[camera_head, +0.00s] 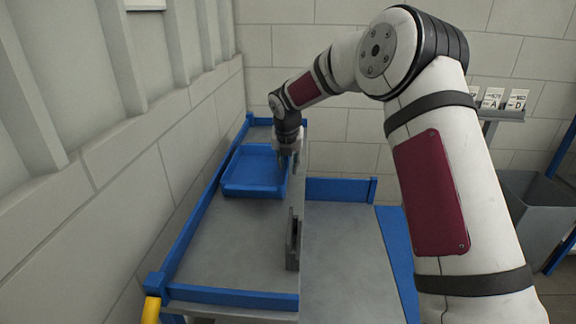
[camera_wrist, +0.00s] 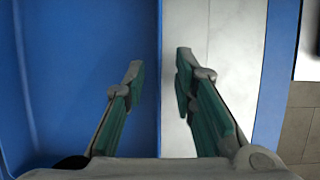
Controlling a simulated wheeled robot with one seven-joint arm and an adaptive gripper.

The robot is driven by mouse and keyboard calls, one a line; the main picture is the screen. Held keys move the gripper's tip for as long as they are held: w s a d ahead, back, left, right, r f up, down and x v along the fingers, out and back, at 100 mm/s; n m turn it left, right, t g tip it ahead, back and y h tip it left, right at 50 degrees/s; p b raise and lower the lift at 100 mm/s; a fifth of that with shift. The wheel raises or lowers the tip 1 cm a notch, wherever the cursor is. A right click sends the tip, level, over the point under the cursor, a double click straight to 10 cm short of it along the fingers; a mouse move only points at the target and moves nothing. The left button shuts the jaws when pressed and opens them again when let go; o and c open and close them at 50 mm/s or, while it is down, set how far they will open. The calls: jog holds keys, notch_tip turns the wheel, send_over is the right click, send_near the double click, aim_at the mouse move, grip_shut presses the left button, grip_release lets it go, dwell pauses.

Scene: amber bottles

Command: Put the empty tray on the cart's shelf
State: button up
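The blue tray (camera_head: 255,170) is at the far end of a grey shelf (camera_head: 225,240) with blue rails. It looks empty in the head view. It also fills the left half of the wrist view (camera_wrist: 75,80). My gripper (camera_head: 289,152) is at the tray's right edge, pointing down. In the wrist view my gripper's fingers (camera_wrist: 160,75) are apart, one on each side of the tray's right wall. A visible gap lies between each finger and the wall. Part of the tray's right side is hidden behind my gripper in the head view.
A dark grey upright bracket (camera_head: 293,240) stands at the shelf's right edge. A lower grey surface with a blue rail (camera_head: 340,189) lies to the right. A wall (camera_head: 110,190) runs close along the left. A grey bin (camera_head: 535,215) stands at the right. The shelf's near part is clear.

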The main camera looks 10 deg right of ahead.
jog(key=s+r+m, duration=0.8)
jog(key=s+r, duration=0.8)
jog(key=r, duration=0.1)
jog(key=s+d+f+m+y, duration=0.1)
jog(key=s+f+m, duration=0.2)
jog(key=s+m, duration=2.1)
jog(key=s, duration=0.9)
jog(key=shift+s+d, duration=0.15)
jog(key=shift+s, duration=0.25)
jog(key=shift+r+p, duration=0.4)
jog(key=shift+r, duration=0.05)
